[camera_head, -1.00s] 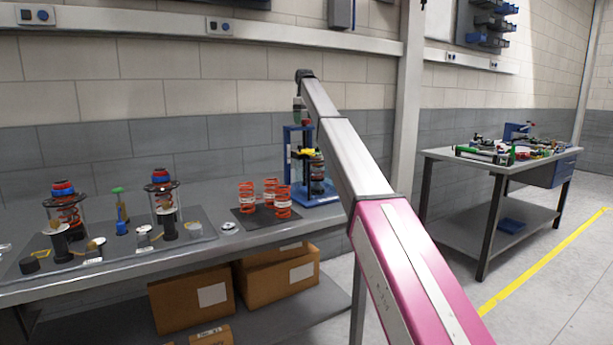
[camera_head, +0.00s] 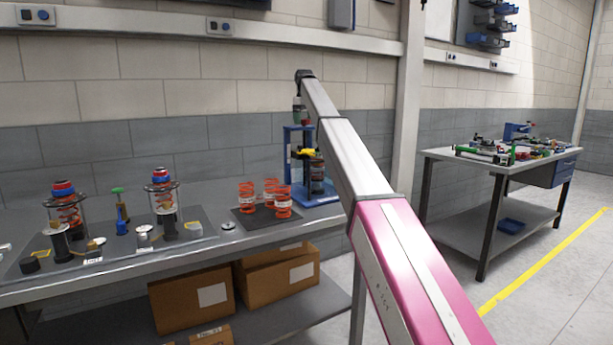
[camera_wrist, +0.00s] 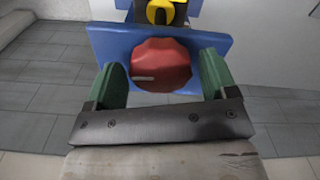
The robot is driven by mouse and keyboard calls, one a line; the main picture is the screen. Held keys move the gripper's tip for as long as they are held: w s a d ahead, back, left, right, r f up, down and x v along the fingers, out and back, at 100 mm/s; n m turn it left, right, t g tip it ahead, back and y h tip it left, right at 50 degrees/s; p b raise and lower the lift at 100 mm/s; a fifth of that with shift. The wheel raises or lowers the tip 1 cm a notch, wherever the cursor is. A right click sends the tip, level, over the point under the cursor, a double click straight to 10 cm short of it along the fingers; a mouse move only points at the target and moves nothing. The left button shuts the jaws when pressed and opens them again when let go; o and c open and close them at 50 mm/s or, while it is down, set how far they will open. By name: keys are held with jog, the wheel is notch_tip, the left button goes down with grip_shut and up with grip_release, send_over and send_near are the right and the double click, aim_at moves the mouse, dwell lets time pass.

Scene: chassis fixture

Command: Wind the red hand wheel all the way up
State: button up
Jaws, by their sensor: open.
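The red hand wheel (camera_wrist: 161,65) sits on top of a blue plate (camera_wrist: 110,45) in the wrist view, with a light mark on its left side. My gripper (camera_wrist: 163,78) is open, with one green finger on each side of the wheel and a gap visible at both sides. In the head view the blue press frame (camera_head: 291,150) stands at the right end of the bench, and my gripper (camera_head: 299,112) is over its top.
A yellow part (camera_wrist: 160,10) shows beyond the blue plate. Orange springs (camera_head: 283,200) stand on a dark mat left of the press. Several shock-absorber assemblies (camera_head: 163,200) stand farther left on the bench. A second table (camera_head: 440,153) is at right.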

jog(key=m, duration=3.4)
jog(key=shift+s+m, duration=0.1)
jog(key=shift+m, duration=0.3)
jog(key=m, duration=0.6)
jog(key=c, duration=0.8)
jog(key=n, duration=0.4)
jog(key=shift+c, duration=0.2)
jog(key=n, duration=0.8)
jog(key=shift+n, duration=0.4)
jog(key=n, duration=0.4)
